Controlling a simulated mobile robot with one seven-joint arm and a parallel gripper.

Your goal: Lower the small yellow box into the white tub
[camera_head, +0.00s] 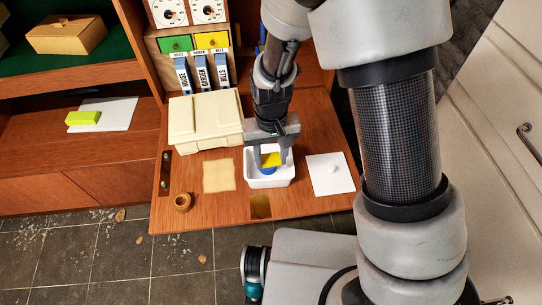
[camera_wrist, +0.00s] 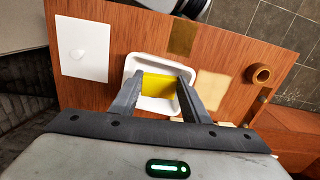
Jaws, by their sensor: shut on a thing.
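The small yellow box (camera_head: 271,159) is pinched between the two fingers of my gripper (camera_head: 270,152). The white tub (camera_head: 283,180) stands on the wooden flap directly below, and the box overlaps its opening. A blue patch (camera_head: 267,170) shows just under the box; I cannot tell whether it is part of the box or something in the tub. In the wrist view, the yellow box (camera_wrist: 159,86) sits between the fingertips (camera_wrist: 160,82), inside the outline of the tub (camera_wrist: 140,63). The box's exact height against the rim is unclear.
A cream case (camera_head: 205,120) stands close behind and left of the tub. A beige square (camera_head: 219,176) and a brown ring-shaped pot (camera_head: 183,202) lie left. A white sheet (camera_head: 330,174) lies right. The flap's front edge is near, with a brass plate (camera_head: 260,206).

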